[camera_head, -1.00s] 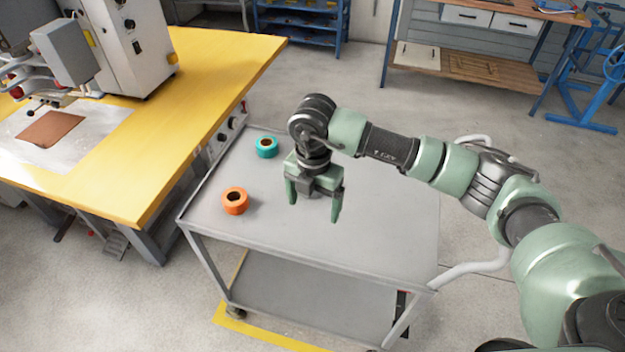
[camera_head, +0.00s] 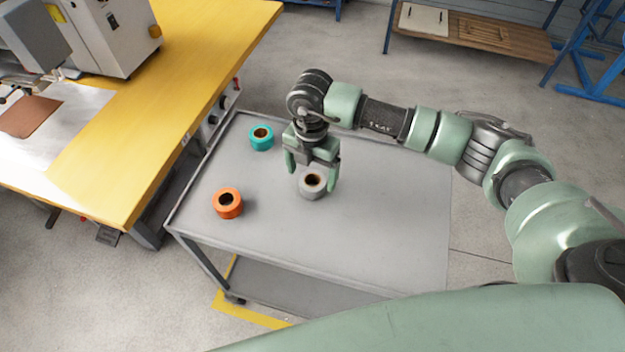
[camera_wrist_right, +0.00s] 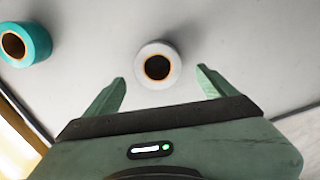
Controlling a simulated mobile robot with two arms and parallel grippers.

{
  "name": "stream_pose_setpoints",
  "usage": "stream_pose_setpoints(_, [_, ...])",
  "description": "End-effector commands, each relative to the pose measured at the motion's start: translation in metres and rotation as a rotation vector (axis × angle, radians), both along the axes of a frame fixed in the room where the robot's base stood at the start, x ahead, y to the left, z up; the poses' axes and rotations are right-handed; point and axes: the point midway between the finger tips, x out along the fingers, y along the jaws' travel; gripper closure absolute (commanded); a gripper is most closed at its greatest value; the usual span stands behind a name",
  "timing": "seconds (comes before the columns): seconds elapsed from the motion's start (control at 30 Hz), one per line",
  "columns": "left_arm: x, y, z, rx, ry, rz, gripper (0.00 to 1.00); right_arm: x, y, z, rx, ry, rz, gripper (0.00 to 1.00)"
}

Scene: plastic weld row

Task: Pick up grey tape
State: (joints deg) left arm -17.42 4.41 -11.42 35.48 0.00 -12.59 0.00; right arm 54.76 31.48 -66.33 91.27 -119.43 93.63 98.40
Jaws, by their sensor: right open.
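The grey tape roll (camera_head: 313,187) lies flat on the grey cart top, just below my right gripper (camera_head: 312,176) in the head view. In the right wrist view the grey tape (camera_wrist_right: 158,65) shows ahead of the fingers, roughly centred between them. My right gripper (camera_wrist_right: 161,84) is open and empty, with a green finger to each side of the tape's line. A small part of the tape's top edge is hidden by the gripper in the head view. My left gripper is not in view.
A teal tape roll (camera_head: 261,138) and an orange tape roll (camera_head: 228,203) stand to the left on the cart (camera_head: 385,235). The cart's right and front areas are clear. A yellow-topped table (camera_head: 185,75) with a machine (camera_head: 110,35) stands close on the left.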

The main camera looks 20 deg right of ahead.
Motion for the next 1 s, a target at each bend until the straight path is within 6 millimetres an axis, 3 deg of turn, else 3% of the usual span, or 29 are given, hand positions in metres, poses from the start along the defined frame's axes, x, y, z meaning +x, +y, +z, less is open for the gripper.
stream_pose_setpoints(0.1, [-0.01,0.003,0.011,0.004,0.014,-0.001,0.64,0.0,-0.001,-0.016,-0.001,0.004,-0.003,0.14])
stream_pose_setpoints(0.23, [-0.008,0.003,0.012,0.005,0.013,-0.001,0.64,0.001,0.0,-0.035,-0.001,0.002,-0.002,0.14])
stream_pose_setpoints(0.53, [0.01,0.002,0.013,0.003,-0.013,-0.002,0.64,0.001,0.0,-0.042,0.001,-0.001,0.0,0.14])
stream_pose_setpoints(0.57, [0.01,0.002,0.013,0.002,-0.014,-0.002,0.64,0.001,0.0,-0.042,0.001,-0.001,0.0,0.2])
stream_pose_setpoints(0.8, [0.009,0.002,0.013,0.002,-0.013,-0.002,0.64,0.002,0.0,-0.041,0.0,-0.001,-0.001,0.84])
stream_pose_setpoints(1.0, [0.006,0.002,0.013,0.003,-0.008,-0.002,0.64,0.002,0.0,-0.041,0.0,-0.001,-0.001,0.84])
